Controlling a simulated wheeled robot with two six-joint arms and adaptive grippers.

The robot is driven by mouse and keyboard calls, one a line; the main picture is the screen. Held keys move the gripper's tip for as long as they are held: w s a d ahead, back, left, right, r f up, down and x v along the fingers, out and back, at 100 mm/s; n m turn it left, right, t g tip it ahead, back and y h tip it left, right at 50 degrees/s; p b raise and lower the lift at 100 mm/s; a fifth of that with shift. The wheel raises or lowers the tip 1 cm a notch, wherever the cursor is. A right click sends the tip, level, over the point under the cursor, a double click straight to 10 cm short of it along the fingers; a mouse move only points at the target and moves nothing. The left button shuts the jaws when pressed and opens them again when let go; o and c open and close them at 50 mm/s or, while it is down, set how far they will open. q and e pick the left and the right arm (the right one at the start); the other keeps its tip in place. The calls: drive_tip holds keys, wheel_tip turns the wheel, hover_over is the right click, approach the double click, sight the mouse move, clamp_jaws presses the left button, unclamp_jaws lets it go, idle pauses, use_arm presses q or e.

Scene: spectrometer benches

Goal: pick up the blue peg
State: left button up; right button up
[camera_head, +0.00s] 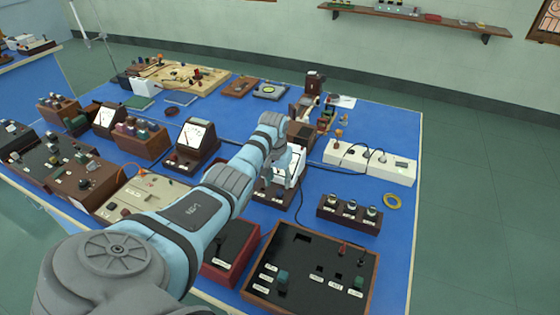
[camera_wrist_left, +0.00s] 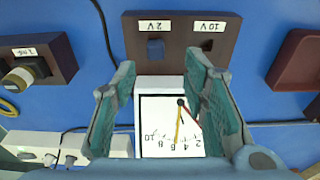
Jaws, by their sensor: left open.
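The blue peg (camera_wrist_left: 155,48) stands in the dark brown meter base (camera_wrist_left: 180,32) beside the "2 V" label, in the left wrist view. A dark hole shows by the "10 V" label, to the right of the peg. The white meter face (camera_wrist_left: 171,125), with its scale and pointer, lies between my fingers in that view. My left gripper (camera_wrist_left: 160,65) is open and empty, its fingertips just short of the peg in the picture. In the head view my left gripper (camera_head: 284,160) is over the meter, and I cannot make out the peg there.
A white terminal strip (camera_head: 370,162) with black cables stands to the right of the meter. A box with several knobs (camera_head: 349,213) and a large black-topped box (camera_head: 312,270) stand nearer the front.

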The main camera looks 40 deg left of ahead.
sight(280, 191)
use_arm(q)
drive_tip(key=f, duration=0.1)
drive_tip(key=f+b, duration=0.1)
drive_tip(key=f, duration=0.1)
drive_tip(key=f+b, duration=0.1)
drive_tip(key=shift+d+f, duration=0.3)
drive_tip(key=shift+f, duration=0.1)
drive_tip(key=shift+r, duration=0.1)
drive_tip(key=shift+c, duration=0.6)
drive_tip(key=shift+w, duration=0.1)
clamp_jaws()
